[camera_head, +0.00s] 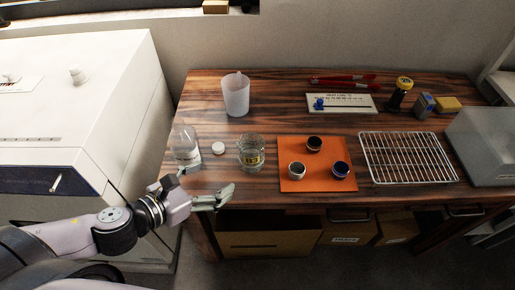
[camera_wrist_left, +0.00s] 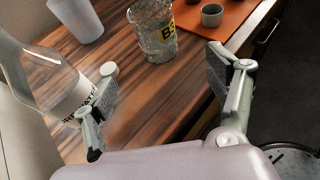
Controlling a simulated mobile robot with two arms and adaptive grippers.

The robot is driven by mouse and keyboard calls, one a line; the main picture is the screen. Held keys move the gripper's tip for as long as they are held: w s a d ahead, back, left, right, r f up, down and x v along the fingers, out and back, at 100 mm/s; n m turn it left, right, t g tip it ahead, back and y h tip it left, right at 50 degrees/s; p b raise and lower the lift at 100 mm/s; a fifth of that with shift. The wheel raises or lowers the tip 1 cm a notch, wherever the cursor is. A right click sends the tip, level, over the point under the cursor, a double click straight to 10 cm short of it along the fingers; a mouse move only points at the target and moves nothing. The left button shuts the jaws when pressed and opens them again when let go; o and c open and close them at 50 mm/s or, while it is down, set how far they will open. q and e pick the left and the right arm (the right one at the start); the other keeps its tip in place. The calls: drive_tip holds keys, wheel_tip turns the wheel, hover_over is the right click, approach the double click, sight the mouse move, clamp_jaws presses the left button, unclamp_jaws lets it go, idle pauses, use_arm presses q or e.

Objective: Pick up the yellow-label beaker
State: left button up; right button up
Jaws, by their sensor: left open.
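The yellow-label beaker (camera_head: 251,152) is clear glass and stands upright on the wooden table, left of the orange mat. In the left wrist view the beaker (camera_wrist_left: 152,30) stands beyond my fingers with its yellow label facing partly toward me. My left gripper (camera_head: 213,197) is at the table's front edge, to the front left of the beaker and apart from it. In the left wrist view my left gripper (camera_wrist_left: 160,95) has its fingers spread wide, with nothing between them but table. My right gripper is not in view.
A clear bottle (camera_head: 186,147) and white cap (camera_head: 218,148) stand left of the beaker. A white plastic jug (camera_head: 236,95) is behind it.

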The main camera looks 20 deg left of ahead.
sight(244, 161)
use_arm(q)
drive_tip(key=shift+x, duration=1)
drive_tip(key=x, duration=0.3)
drive_tip(key=shift+w+d, duration=0.2)
drive_tip(key=shift+w, duration=0.2)
drive_tip(key=x, duration=0.4)
drive_tip(key=shift+w+d+f+p, duration=0.15)
drive_tip(key=shift+w+f+p, duration=0.1)
drive_tip(key=shift+w+p, duration=0.05)
drive_tip(key=shift+w+d+f, duration=0.15)
drive_tip(key=shift+w+f, duration=0.05)
drive_tip(key=shift+w, duration=0.2)
drive_tip(key=x, duration=0.5)
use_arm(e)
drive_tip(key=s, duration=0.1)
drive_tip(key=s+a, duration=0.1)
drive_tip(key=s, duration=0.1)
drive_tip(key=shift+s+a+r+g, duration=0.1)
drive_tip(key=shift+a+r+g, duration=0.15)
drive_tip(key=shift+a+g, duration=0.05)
use_arm(q)
drive_tip(key=shift+c, duration=0.3)
drive_tip(key=c, duration=1.3)
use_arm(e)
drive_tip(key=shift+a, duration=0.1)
